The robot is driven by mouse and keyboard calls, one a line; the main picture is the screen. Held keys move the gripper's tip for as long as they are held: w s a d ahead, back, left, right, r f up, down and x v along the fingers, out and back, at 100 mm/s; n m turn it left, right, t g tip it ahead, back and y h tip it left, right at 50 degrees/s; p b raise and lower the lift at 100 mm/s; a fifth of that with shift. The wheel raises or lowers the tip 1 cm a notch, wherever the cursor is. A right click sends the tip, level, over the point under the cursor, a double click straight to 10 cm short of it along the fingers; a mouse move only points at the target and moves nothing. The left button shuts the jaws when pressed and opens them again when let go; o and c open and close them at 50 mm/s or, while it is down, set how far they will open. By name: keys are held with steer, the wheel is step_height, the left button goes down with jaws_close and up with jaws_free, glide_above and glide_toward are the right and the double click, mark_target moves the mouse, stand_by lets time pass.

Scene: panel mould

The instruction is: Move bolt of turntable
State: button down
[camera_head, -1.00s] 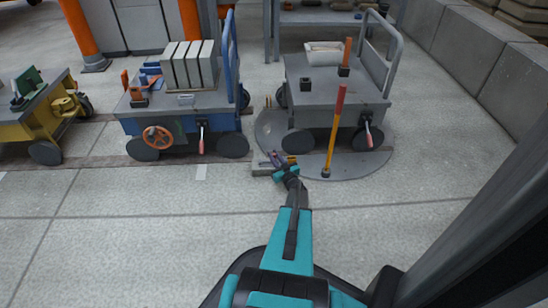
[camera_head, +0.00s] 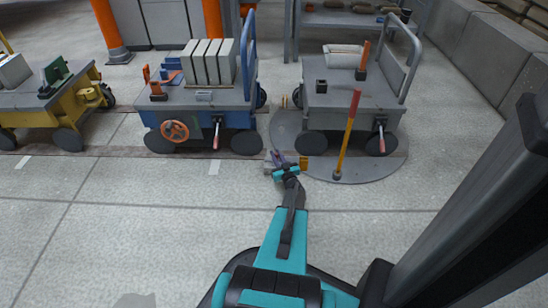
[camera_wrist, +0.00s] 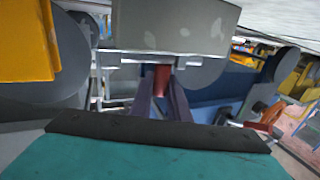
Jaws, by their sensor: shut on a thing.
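The turntable (camera_head: 392,160) is a flat grey disc in the floor, with a grey cart standing on it. My gripper (camera_head: 277,157) is low at its front left edge, beside a small yellow block (camera_head: 304,163). In the wrist view, the two purple fingers of my gripper (camera_wrist: 162,92) are shut on the reddish-brown grip of the bolt (camera_wrist: 162,76). A thin steel rod runs crosswise just above that grip, under a grey block (camera_wrist: 175,25). The yellow block also shows in the wrist view (camera_wrist: 25,45). The bolt is too small to make out in the head view.
A grey cart (camera_head: 345,95) stands on the disc. A long yellow lever with a red top (camera_head: 347,130) leans up at its front. A blue cart (camera_head: 205,110) stands to the left, a yellow cart (camera_head: 75,100) farther left. The floor in front is clear.

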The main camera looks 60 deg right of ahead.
steer(key=shift+w+a, duration=0.25)
steer(key=shift+w, duration=0.1)
steer(key=c, duration=1.7)
jaws_free()
steer(key=shift+o, duration=0.2)
steer(key=shift+s+d, duration=0.1)
steer(key=shift+s, duration=0.1)
steer(key=shift+s, duration=0.1)
steer(key=p+v, duration=0.4)
steer(key=v, duration=0.9)
steer(key=shift+s+a, duration=0.2)
